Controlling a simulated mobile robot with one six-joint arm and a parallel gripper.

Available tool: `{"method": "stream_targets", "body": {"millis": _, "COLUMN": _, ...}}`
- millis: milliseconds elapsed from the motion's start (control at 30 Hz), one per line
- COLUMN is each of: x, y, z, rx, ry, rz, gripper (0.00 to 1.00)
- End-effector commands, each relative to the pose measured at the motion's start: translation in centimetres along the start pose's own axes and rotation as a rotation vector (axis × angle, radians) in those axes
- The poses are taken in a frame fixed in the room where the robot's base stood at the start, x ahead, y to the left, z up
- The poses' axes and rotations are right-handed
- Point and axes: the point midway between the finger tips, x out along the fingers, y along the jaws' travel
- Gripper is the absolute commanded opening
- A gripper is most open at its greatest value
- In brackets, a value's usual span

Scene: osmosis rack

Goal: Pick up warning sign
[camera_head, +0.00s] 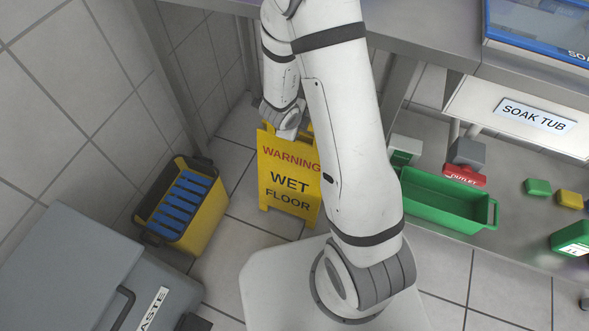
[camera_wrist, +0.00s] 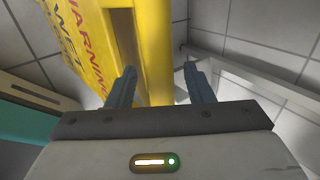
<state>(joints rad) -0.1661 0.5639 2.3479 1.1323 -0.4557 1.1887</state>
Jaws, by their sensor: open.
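The yellow warning sign (camera_head: 288,178) stands upright on the tiled floor, with "WARNING WET FLOOR" on its front panel. My arm covers its right edge in the head view. In the wrist view the sign (camera_wrist: 85,40) fills the upper left and middle, and a yellow edge of it lies beyond and between my fingertips. My gripper (camera_wrist: 160,85) is open, with one finger on each side of that edge in the picture. I cannot tell whether the fingers touch it. In the head view my wrist is at the top of the sign, and the fingers are hidden.
A yellow bucket with a blue grate (camera_head: 186,205) stands left of the sign. A grey waste bin (camera_head: 85,270) is at the lower left. A green tub (camera_head: 440,203) and small blocks are on the right. A metal table (camera_head: 430,35) spans the top. Floor around the sign's front is clear.

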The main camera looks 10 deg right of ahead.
Motion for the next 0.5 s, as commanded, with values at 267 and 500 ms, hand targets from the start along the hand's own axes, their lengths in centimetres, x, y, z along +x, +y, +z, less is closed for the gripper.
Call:
{"method": "stream_targets", "body": {"millis": 267, "x": -0.15, "y": -0.05, "z": 0.05, "rx": 0.000, "ry": -0.001, "rz": 0.000, "gripper": 0.36}}
{"method": "stream_targets", "body": {"millis": 500, "x": -0.16, "y": -0.04, "z": 0.07, "rx": -0.001, "ry": -0.001, "rz": 0.000, "gripper": 0.16}}
